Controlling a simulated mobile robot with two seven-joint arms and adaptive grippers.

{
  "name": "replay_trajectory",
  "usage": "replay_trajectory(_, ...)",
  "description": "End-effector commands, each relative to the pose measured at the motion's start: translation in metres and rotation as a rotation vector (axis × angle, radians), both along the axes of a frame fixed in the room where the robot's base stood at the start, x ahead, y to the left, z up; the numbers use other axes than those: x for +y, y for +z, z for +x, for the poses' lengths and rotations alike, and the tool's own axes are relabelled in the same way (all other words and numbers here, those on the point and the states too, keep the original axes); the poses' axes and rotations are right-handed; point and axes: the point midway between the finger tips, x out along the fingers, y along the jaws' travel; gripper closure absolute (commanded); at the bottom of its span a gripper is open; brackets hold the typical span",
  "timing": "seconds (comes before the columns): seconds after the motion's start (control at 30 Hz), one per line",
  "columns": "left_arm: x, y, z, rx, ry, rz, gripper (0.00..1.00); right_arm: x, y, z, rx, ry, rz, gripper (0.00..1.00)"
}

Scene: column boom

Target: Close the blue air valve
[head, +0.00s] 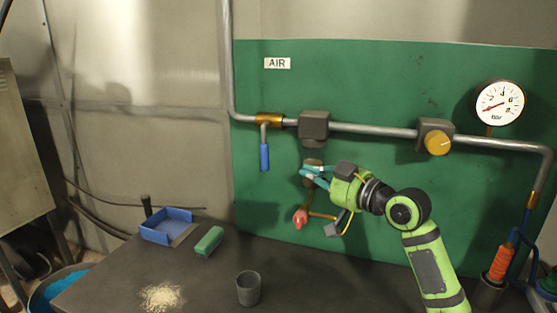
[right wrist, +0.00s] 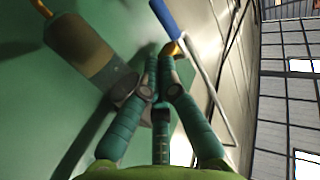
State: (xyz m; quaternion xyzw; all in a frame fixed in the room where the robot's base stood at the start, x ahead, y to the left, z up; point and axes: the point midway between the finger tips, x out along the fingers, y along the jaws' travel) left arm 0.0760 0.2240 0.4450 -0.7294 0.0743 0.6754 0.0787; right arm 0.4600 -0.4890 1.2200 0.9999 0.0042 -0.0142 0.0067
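The air valve sits on the grey pipe below the AIR sign, with a brass body (head: 270,120) and a blue lever handle (head: 264,157) hanging straight down, across the horizontal pipe. In the right wrist view the blue handle (right wrist: 167,18) shows at the top, beyond my fingertips. My right gripper (head: 305,174) is in front of the green panel, to the right of and slightly below the handle, apart from it. In the right wrist view its teal fingers (right wrist: 160,62) come together at the tips with nothing visible between them. My left gripper is not in view.
A grey pipe block (head: 314,125) and a regulator with yellow knob (head: 438,143) sit on the pipe. A red-ended fitting (head: 300,218) hangs below my gripper. The bench holds a blue tray (head: 168,228), green block (head: 209,241) and grey cup (head: 248,289). Left of the handle is clear.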

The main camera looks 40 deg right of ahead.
Motion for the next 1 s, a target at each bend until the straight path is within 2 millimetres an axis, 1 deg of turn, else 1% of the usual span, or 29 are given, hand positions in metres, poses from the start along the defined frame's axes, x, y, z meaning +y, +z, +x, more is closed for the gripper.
replay_trajectory(0.03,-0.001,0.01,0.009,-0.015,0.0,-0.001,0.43,0.0,0.006,0.011,-0.001,0.001,0.001,1.0)
replay_trajectory(0.1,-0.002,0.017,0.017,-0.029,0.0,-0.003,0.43,0.0,0.006,0.026,-0.002,0.0,0.002,1.0)
replay_trajectory(0.17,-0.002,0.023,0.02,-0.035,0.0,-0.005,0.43,0.0,0.006,0.039,-0.002,0.001,0.002,1.0)
replay_trajectory(0.3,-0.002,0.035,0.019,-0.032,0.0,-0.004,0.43,0.001,0.004,0.067,0.0,0.0,0.002,1.0)
replay_trajectory(0.4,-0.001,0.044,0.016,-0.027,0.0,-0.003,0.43,0.001,0.003,0.083,-0.001,-0.001,0.003,1.0)
replay_trajectory(0.5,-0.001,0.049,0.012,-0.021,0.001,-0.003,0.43,0.0,0.001,0.094,-0.001,-0.002,0.001,1.0)
replay_trajectory(0.7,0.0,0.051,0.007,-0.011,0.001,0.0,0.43,0.001,-0.002,0.103,-0.001,-0.002,-0.001,1.0)
replay_trajectory(1.0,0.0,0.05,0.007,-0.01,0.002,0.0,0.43,0.001,-0.003,0.104,-0.001,-0.002,-0.001,1.0)
